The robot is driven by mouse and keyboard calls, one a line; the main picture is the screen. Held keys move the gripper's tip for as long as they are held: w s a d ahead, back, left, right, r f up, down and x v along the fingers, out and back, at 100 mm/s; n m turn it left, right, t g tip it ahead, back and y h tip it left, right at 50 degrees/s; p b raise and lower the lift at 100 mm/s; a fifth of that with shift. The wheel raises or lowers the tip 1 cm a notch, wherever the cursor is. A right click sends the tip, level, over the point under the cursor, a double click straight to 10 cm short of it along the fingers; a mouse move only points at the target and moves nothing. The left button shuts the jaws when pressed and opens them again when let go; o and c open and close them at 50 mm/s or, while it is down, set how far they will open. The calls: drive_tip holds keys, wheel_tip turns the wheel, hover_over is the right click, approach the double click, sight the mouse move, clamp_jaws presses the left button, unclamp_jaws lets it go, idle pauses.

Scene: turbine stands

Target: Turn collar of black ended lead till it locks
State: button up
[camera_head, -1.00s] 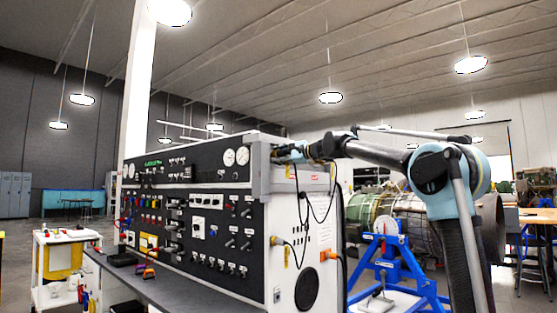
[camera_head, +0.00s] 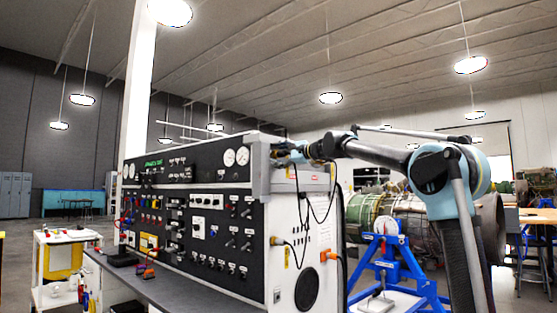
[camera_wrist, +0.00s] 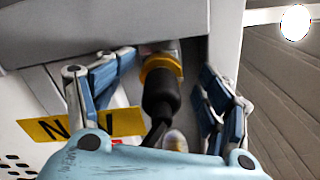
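In the wrist view, a black lead end (camera_wrist: 160,95) with a yellow-gold collar (camera_wrist: 160,66) sits against the grey panel's underside edge. Its dark cable runs down behind my gripper's palm. My gripper (camera_wrist: 169,65) has its two blue-and-grey fingers apart, one on each side of the collar. The left fingertip is close to the collar; a gap shows on the right. I cannot tell whether the left finger touches it. In the head view, my gripper (camera_head: 290,153) is at the upper right end of the console, too small to show its fingers or the collar.
The test console (camera_head: 205,225) has switches and gauges. On its side are a black-and-yellow plug (camera_head: 277,241), an orange plug (camera_head: 328,256) and hanging black cables. A blue stand (camera_head: 390,265) with an engine (camera_head: 400,215) stands to the right. A yellow label (camera_wrist: 80,125) is below the collar.

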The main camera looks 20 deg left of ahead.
sight(286, 154)
drive_tip(key=shift+v, duration=2.5)
drive_tip(key=c, duration=0.3)
drive_tip(key=d+n, duration=0.1)
drive_tip(key=n, duration=0.1)
drive_tip(key=s+d+n, duration=0.1)
drive_tip(key=n, duration=0.1)
drive_tip(key=shift+s+d, duration=0.2)
drive_tip(key=shift+d, duration=0.1)
drive_tip(key=shift+c, duration=0.2)
drive_tip(key=shift+n, duration=0.3)
drive_tip(key=shift+x, duration=3.95)
drive_tip(key=shift+r, duration=0.1)
drive_tip(key=shift+c, duration=0.2)
drive_tip(key=c, duration=1.2)
drive_tip(key=shift+o, duration=1)
drive_tip(key=m, duration=0.4)
drive_tip(key=shift+m, duration=0.3)
drive_tip(key=shift+w, duration=0.1)
